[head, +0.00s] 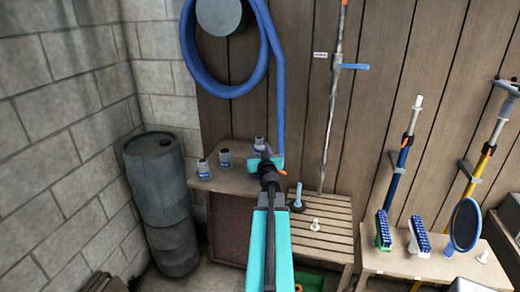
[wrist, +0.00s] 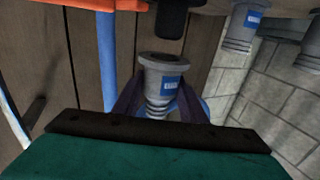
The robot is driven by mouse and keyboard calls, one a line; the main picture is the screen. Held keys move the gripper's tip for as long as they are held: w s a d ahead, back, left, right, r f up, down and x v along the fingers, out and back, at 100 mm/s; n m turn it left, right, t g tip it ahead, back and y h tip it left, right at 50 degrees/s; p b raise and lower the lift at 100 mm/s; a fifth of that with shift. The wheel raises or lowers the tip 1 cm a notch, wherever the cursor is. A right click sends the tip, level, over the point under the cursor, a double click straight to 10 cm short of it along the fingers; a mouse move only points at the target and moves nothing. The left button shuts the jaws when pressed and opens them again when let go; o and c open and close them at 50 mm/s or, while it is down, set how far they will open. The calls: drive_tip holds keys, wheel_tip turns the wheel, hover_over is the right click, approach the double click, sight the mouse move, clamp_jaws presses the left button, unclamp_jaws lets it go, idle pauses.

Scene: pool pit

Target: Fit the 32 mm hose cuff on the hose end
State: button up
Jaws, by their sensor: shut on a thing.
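My gripper (wrist: 160,100) is shut on a grey hose cuff (wrist: 170,84) with a blue label. In the wrist view, its wide open rim faces the picture's top and its ribbed part sits between the dark fingers. The held cuff also shows in the head view (head: 259,143), above the bench. The blue hose (head: 278,105) hangs from a coil on the wall, close right of the gripper; it runs left of the held cuff in the wrist view (wrist: 106,60). Its lower end is hidden in the head view. The cuff's size marking is too small to read.
Two similar cuffs (head: 203,168) (head: 225,157) stand on the bench (head: 232,182), left of my gripper. A dark cylinder (wrist: 172,18) lies above the held cuff in the wrist view. A grey barrel (head: 165,205) stands left. A slatted bench (head: 322,232) and brushes (head: 383,230) are right.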

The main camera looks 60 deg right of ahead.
drive_tip(key=shift+s+a+f, duration=0.1)
drive_tip(key=shift+f, duration=0.8)
idle(1.8)
drive_tip(key=shift+f+b, duration=1)
drive_tip(key=shift+f, duration=1.05)
idle(1.0)
idle(0.4)
drive_tip(key=o, duration=1.7)
drive_tip(key=shift+o, duration=0.2)
drive_tip(key=shift+s+a, duration=0.1)
